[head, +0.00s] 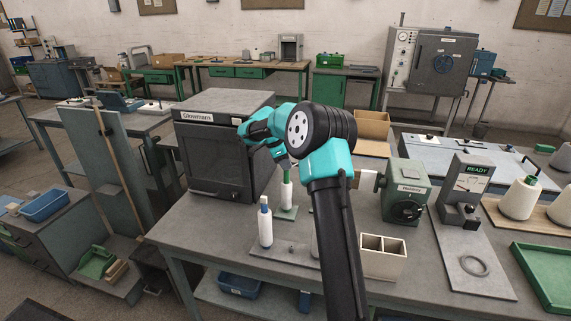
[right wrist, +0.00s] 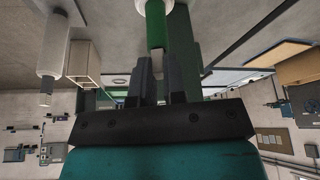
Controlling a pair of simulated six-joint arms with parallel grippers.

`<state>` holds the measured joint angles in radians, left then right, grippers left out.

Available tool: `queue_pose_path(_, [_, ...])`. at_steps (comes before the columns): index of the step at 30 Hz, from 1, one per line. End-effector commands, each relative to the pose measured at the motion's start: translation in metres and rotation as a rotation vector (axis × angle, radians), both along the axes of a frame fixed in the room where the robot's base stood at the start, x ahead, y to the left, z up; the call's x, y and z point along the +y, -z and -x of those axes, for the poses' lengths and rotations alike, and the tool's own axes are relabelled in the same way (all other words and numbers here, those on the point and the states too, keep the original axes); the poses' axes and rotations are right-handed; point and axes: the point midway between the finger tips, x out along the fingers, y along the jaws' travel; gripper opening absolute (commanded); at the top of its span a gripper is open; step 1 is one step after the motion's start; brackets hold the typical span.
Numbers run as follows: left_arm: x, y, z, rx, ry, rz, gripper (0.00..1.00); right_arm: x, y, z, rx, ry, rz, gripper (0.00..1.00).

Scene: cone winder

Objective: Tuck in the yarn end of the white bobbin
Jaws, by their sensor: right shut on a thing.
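A white bobbin with a green tube top (head: 287,192) stands upright on a small green plate (head: 287,213) at the back of the table. My right gripper (head: 285,161) reaches down to it from above and is shut on the top of its tube. In the right wrist view the green tube (right wrist: 156,30) has a pale tip between the fingers (right wrist: 161,76). No loose yarn end can be made out. My left gripper is not in view.
A dark cabinet (head: 215,150) stands behind and left of the bobbins. To the right are a green machine (head: 407,190), a two-compartment box (head: 383,258), a READY device (head: 468,190) and a green tray (head: 548,275). My right arm hides part of the table.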

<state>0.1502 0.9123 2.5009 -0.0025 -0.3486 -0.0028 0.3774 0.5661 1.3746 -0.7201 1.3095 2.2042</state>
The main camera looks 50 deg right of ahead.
Motion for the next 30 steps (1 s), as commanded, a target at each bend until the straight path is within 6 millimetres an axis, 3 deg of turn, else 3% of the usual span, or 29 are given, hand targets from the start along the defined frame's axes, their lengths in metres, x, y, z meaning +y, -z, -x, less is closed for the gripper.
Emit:
queue_pose_path(1, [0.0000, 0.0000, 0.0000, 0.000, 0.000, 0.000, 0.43, 0.0000, 0.0000, 0.0000, 0.000, 0.000, 0.000, 0.02])
queue_pose_path(2, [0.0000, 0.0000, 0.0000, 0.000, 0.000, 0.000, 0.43, 0.0000, 0.0000, 0.0000, 0.000, 0.000, 0.000, 0.14])
queue_pose_path(3, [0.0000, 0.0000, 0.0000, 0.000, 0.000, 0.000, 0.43, 0.0000, -0.0001, 0.0000, 0.000, 0.000, 0.000, 0.18])
queue_pose_path(10, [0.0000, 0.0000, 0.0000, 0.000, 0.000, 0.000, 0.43, 0.0000, -0.0001, 0.0000, 0.000, 0.000, 0.000, 0.40])
queue_pose_path(15, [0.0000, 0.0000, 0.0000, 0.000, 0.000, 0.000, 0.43, 0.0000, -0.0001, 0.0000, 0.000, 0.000, 0.000, 0.41])
queue_pose_path(23, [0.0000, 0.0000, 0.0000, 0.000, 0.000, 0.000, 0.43, 0.0000, -0.0001, 0.0000, 0.000, 0.000, 0.000, 0.66])
queue_pose_path(30, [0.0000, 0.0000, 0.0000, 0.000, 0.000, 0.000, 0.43, 0.0000, -0.0001, 0.0000, 0.000, 0.000, 0.000, 0.67])
